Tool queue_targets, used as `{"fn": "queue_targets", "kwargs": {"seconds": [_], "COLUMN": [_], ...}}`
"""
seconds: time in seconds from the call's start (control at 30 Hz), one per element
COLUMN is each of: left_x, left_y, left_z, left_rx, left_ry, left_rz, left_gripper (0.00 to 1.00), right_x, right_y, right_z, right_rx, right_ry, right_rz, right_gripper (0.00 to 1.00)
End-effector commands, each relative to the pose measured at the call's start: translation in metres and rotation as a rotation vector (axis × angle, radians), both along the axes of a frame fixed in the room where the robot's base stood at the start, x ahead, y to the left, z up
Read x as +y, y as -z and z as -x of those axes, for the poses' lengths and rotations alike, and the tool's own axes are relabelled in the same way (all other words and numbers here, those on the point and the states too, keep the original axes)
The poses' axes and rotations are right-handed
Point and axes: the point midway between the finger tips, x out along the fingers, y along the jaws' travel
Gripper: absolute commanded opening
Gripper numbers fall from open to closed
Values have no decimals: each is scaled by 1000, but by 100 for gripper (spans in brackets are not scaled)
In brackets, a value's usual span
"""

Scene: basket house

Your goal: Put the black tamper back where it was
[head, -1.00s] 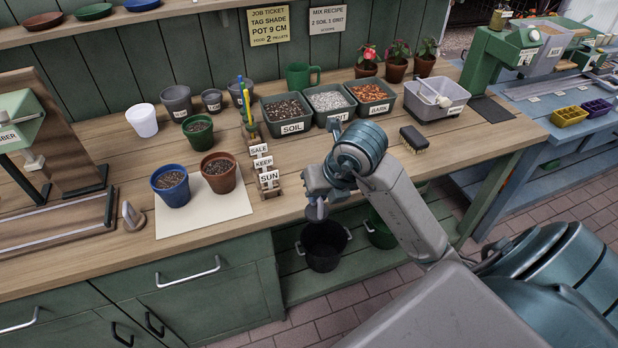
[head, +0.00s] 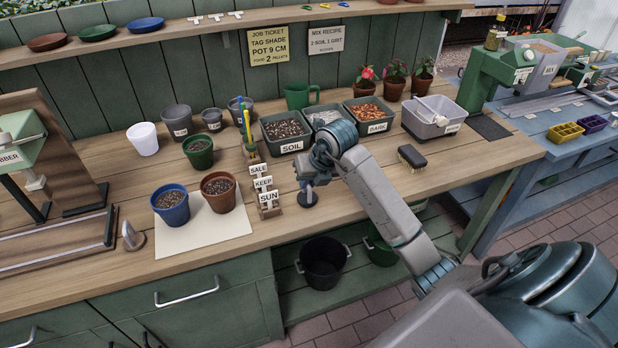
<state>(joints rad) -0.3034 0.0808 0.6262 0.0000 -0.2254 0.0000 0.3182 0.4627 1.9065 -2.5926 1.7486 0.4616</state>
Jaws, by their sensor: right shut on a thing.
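The black tamper (head: 307,199) is in my right gripper (head: 308,181), which is shut on it. Its dark round foot points down over the wooden bench top (head: 345,205), close to the front edge and just right of the tag rack (head: 268,196). I cannot tell whether the foot touches the wood. The gripper hides most of the tamper's upper part. My left gripper is not in view.
The rack with SALE, KEEP and SUN tags stands close left. SOIL (head: 285,144), grit and BARK (head: 375,130) tubs are behind my arm. A brush (head: 412,157) lies right. Blue (head: 170,207) and terracotta (head: 219,206) pots stand left on paper. A black bucket (head: 322,275) sits below.

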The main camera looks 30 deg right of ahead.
Motion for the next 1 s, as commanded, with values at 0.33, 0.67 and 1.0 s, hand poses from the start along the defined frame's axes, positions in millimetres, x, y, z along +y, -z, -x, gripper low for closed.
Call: {"fn": "queue_targets", "kwargs": {"seconds": [0.33,0.67,1.0], "left_x": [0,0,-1], "left_y": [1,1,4], "left_z": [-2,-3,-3], "left_rx": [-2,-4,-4], "left_ry": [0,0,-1], "left_rz": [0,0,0], "left_gripper": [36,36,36], "right_x": [0,0,-3], "right_y": [5,6,-14], "right_z": [0,0,7], "right_rx": [-1,-1,-5], "right_ry": [0,1,1], "right_rz": [0,1,4], "right_gripper": [0,33,33]}}
